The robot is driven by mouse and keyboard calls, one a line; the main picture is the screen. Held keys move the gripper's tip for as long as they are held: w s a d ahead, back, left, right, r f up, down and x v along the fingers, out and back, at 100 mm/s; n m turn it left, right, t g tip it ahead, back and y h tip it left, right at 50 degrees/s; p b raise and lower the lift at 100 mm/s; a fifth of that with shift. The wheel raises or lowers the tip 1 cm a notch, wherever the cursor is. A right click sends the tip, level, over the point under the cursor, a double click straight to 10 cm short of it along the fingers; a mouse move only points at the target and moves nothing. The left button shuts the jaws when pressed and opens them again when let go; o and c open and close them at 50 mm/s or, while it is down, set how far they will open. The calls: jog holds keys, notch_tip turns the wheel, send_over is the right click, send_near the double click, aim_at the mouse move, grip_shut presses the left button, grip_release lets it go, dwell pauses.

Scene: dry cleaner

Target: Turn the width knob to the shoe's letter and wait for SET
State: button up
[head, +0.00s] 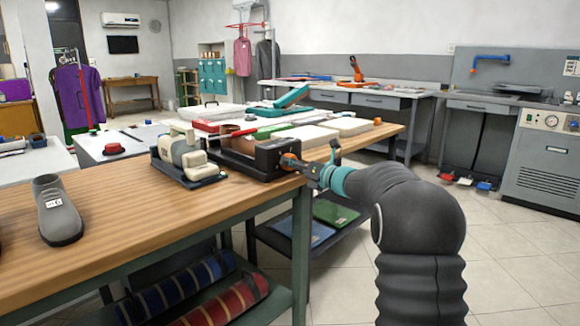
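A grey shoe (58,212) lies on the left of the wooden workbench (130,215), with a small white tag on it. The tag's letters are too small to read surely. A black machine (262,158) stands at the bench's right end, and an orange knob (289,161) shows on its right end. My gripper (305,169) is at this knob, reaching in from the right. The fingers are small and partly merge with the knob, so I cannot tell whether they grip it. No SET sign or dial letters are readable.
A cream machine (188,156) stands just left of the black one. A lower shelf holds rolled blue and red cloths (222,305). Behind is another table with white boxes (340,124) and a red tray. Open tiled floor (510,260) lies to the right.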

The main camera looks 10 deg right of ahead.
jog(key=shift+d+r, duration=0.1)
jog(key=shift+d, duration=0.05)
jog(key=v, duration=1.2)
dwell(0.3)
